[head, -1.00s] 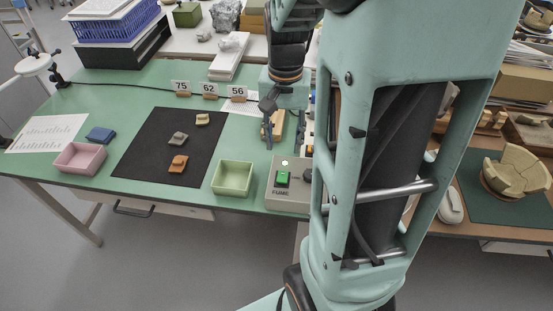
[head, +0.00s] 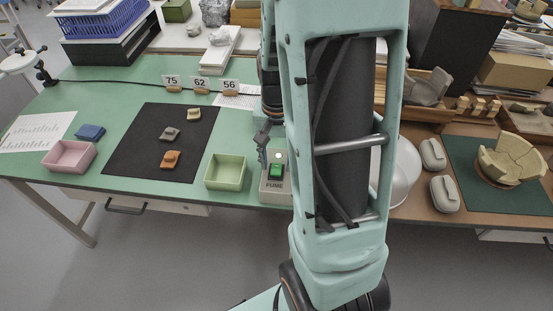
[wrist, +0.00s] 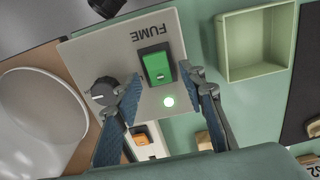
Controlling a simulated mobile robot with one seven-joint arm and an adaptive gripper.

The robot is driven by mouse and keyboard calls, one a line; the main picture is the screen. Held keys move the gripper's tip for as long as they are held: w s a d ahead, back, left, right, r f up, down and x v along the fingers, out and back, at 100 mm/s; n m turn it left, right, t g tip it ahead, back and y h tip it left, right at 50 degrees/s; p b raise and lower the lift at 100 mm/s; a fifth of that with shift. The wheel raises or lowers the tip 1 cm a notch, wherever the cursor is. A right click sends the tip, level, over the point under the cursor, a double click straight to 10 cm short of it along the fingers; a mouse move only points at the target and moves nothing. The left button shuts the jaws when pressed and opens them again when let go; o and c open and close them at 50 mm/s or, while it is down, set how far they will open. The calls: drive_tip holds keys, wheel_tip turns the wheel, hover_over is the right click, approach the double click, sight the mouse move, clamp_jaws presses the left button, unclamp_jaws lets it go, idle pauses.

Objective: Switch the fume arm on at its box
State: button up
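The fume box (head: 271,198) is a light grey panel at the front edge of the green table, marked FUME. In the wrist view the box (wrist: 88,50) carries a green rocker switch (wrist: 157,66), a black knob (wrist: 104,91) and a small round lamp (wrist: 169,101) that looks bright whitish green. My gripper (wrist: 161,75) is open and empty, its fingers apart on either side of the switch in that view. In the head view my gripper (head: 262,146) is just above the box's back left part, partly hidden by my arm. Contact cannot be told.
A green tray (head: 226,186) stands close left of the box. A black mat (head: 140,150) with several sherds and a pink tray (head: 49,162) lie farther left. A pale round dome (head: 405,172) stands to the right, partly behind my arm.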

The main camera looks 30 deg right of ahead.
clamp_jaws()
drive_tip(key=shift+w+d+r+g+y+p, duration=0.15)
drive_tip(key=shift+g+y+p, duration=0.15)
drive_tip(key=shift+g+p, duration=0.3)
drive_tip(key=shift+w+f+g+y+p, duration=0.15)
drive_tip(key=shift+f+g+y+p, duration=0.1)
drive_tip(key=shift+g+y+p, duration=0.25)
unclamp_jaws()
